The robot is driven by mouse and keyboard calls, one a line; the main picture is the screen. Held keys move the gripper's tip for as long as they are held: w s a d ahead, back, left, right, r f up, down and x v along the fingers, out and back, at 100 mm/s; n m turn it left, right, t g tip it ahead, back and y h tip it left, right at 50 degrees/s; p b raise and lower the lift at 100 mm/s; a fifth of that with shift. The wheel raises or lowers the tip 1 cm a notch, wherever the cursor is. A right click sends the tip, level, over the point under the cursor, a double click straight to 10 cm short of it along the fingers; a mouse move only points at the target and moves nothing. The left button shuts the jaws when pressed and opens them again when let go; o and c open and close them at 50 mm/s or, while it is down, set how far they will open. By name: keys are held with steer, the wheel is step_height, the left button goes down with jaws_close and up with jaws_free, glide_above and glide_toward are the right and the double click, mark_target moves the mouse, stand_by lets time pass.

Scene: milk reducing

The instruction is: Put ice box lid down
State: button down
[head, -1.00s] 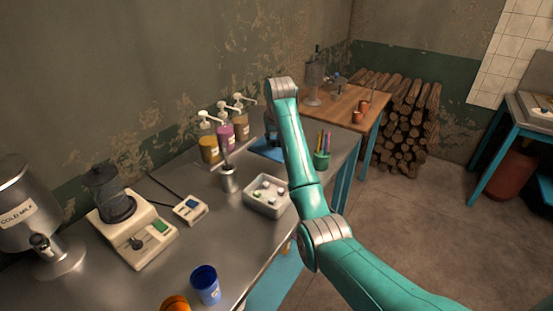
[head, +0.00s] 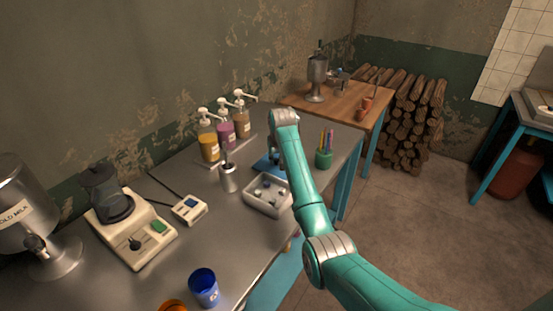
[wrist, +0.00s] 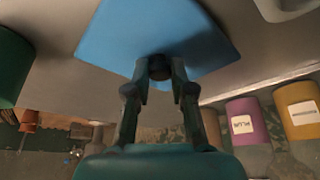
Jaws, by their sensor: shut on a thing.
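The blue ice box lid (wrist: 155,32) fills the upper part of the wrist view, with a dark round knob (wrist: 159,68) in its middle. My gripper (wrist: 161,80) is shut on this knob. In the head view the lid (head: 262,165) shows as a blue patch just behind the ice box, partly covered by my arm. I cannot tell whether the lid touches the counter. The open ice box (head: 254,204) is a pale tray with several cubes in it. My gripper is mostly hidden behind my arm in the head view.
Syrup pump bottles (head: 226,132) stand along the wall, left of the lid. A green pen cup (head: 323,159) stands to its right. A metal cup (head: 228,178) and a small scale (head: 189,208) are left of the ice box. The front of the counter has clear room.

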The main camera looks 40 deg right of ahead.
steer(key=shift+f, duration=0.15)
steer(key=c, duration=1)
jaws_free()
steer(key=v, duration=1.2)
steer(key=shift+r, duration=0.25)
